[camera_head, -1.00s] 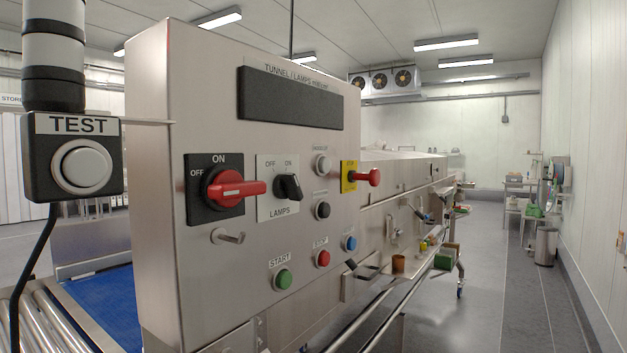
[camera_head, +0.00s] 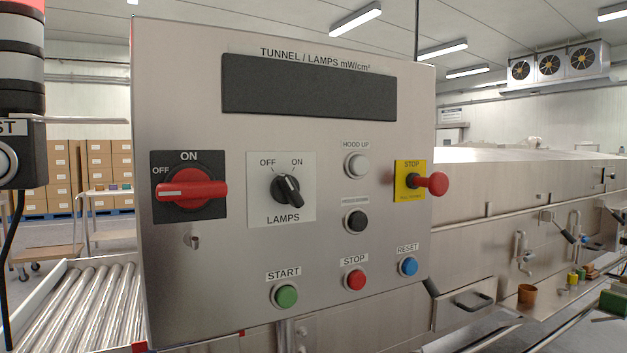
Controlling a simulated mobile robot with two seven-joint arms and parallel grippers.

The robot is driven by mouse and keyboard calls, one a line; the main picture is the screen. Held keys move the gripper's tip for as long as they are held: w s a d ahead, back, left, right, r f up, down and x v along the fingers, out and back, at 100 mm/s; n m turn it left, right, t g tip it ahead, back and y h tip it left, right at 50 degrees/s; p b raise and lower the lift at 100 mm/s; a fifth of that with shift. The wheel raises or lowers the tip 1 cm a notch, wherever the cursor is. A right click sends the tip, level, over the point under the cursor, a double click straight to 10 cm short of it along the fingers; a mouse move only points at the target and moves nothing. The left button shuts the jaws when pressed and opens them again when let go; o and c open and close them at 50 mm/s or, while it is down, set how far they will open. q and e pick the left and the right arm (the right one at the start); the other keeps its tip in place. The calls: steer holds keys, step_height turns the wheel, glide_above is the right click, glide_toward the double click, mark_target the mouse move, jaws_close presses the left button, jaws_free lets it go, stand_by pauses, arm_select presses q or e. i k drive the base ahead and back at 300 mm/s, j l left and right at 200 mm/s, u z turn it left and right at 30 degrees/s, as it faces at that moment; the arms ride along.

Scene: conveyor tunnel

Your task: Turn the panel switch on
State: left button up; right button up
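The steel control panel (camera_head: 330,230) stands upright in front of me. At its left is the red rotary switch (camera_head: 190,191) on a black plate marked OFF at the left and ON at the top. Its red handle lies horizontal, with a light mark at the OFF end. Right of it is the black LAMPS knob (camera_head: 288,189) on a white plate; its pointer slants toward the upper left, on the OFF side. The display (camera_head: 308,90) above is dark. Neither of my grippers shows in the head view.
Below are green START (camera_head: 286,295), red STOP (camera_head: 355,279) and blue RESET (camera_head: 408,266) buttons. A red emergency stop (camera_head: 434,184) sticks out at the right. A TEST box (camera_head: 20,160) is at the left edge. A roller conveyor (camera_head: 75,310) runs at lower left.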

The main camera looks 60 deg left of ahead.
mark_target(190, 188)
steer(key=i+l+u, duration=0.1)
steer(key=i+u, duration=0.25)
steer(key=i+l+u, duration=0.4)
steer(key=i+u, duration=0.15)
steer(key=u, duration=0.25)
steer(key=i+u, duration=0.1)
steer(key=u, duration=0.35)
steer(key=i+l+u, duration=0.1)
steer(key=u, duration=0.3)
steer(key=i+l+u, duration=0.1)
steer(key=u, duration=0.3)
steer(key=l+u, duration=0.25)
steer(key=u, duration=0.2)
steer(key=i+l+u, duration=0.1)
steer(key=u, duration=0.3)
steer(key=l, duration=0.1)
